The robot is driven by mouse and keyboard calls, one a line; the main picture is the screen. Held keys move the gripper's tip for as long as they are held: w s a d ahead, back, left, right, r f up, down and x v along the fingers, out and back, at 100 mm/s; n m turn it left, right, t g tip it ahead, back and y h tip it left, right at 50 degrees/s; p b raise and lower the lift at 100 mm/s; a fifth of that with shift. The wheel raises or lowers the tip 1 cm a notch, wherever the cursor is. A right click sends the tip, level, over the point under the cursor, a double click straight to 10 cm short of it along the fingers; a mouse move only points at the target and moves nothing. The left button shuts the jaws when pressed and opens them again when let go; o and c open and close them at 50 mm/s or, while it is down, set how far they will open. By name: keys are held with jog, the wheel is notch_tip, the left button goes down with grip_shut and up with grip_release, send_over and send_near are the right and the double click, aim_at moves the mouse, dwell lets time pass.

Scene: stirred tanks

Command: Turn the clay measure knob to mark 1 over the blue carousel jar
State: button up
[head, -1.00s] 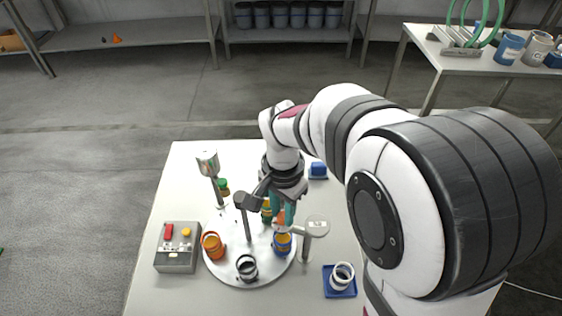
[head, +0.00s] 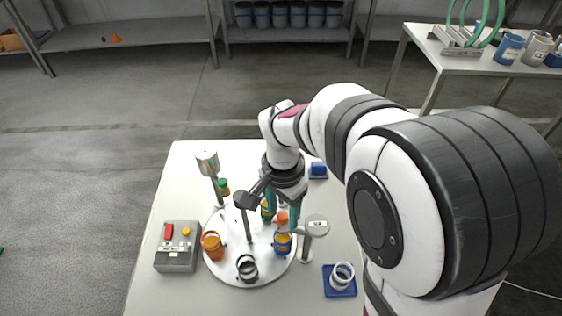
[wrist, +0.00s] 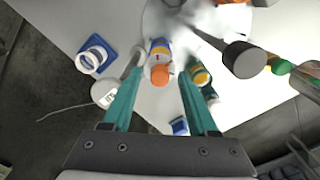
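The clay-orange measure knob (head: 282,217) sits above the blue carousel jar (head: 283,245) on the white round carousel (head: 225,272). The wrist view shows the knob (wrist: 161,74) with a pale part beside it, just in front of the blue jar (wrist: 159,46). My gripper (head: 283,220) points down at the knob. Its two teal fingers (wrist: 160,76) are apart, one on each side of the knob, with a visible gap on both sides. The marks and the knob's setting are too small to read.
A grey round-topped post (head: 316,225) stands close right of the blue jar. An orange jar (head: 213,246) and a dark-rimmed jar (head: 247,268) share the carousel, with a dark-headed post (head: 246,200) near. A grey button box (head: 177,248) is left, a blue tray (head: 331,290) right.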

aim_at(283, 216)
jog(key=shift+r, duration=0.1)
notch_tip(283, 216, up, 16)
jog(key=shift+s+f, duration=0.1)
jog(key=shift+f, duration=0.1)
jog(key=s+d+f+n+y, duration=0.1)
jog(key=s+f, duration=0.4)
jog(key=s, duration=0.5)
jog(key=s+d+f+n, duration=0.2)
jog(key=s+d+f, duration=0.2)
jog(key=s, duration=0.5)
jog(key=shift+s+d+f+y, duration=0.15)
jog(key=shift+s+f+y, duration=0.25)
jog(key=shift+f, duration=0.1)
